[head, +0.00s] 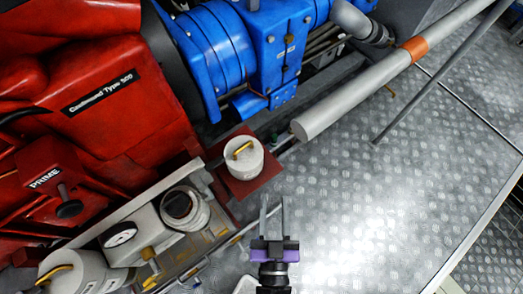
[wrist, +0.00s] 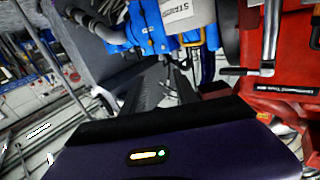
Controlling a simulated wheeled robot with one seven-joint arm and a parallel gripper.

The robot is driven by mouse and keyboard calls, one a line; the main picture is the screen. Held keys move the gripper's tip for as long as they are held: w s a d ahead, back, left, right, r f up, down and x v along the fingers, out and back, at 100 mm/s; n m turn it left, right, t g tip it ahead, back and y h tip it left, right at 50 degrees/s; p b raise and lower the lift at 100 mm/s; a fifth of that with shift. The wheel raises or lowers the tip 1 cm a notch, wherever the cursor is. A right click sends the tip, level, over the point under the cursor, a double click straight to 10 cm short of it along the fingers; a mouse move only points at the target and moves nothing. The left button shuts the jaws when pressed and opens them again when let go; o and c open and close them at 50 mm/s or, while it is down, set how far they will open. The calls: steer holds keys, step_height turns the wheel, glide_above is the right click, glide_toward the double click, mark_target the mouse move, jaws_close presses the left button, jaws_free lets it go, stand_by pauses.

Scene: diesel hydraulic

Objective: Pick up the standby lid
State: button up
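A white round canister with a yellow handle on top (head: 243,158) stands on a red plate. A second white canister with a yellow handle (head: 82,272) is at the lower left. No readable label in the head view tells which one is the standby lid. In the wrist view, a white piece with partly cut-off dark lettering starting "ST" (wrist: 186,14) is at the top edge. My gripper (head: 273,202) is open and empty, its two fingers apart, below and right of the canister on the red plate, not touching it.
A grey pipe with an orange band (head: 414,49) runs at the upper right. The blue machine (head: 275,50) and red engine (head: 90,100) fill the upper left. An open round white pot (head: 196,217) and a gauge (head: 119,235) sit lower left.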

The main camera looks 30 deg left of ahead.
steer(key=n+g+y+b, duration=0.1)
steer(key=n+y, duration=0.1)
glide_toward(234, 147)
steer(key=shift+w+a+r, duration=0.4)
steer(key=shift+w, duration=0.2)
steer(key=shift+w+a+r, duration=0.35)
steer(key=shift+w+a, duration=0.05)
steer(key=shift+w, duration=0.25)
steer(key=shift+b+x, duration=0.65)
steer(key=shift+x, duration=2.4)
jaws_close()
steer(key=shift+r, duration=0.1)
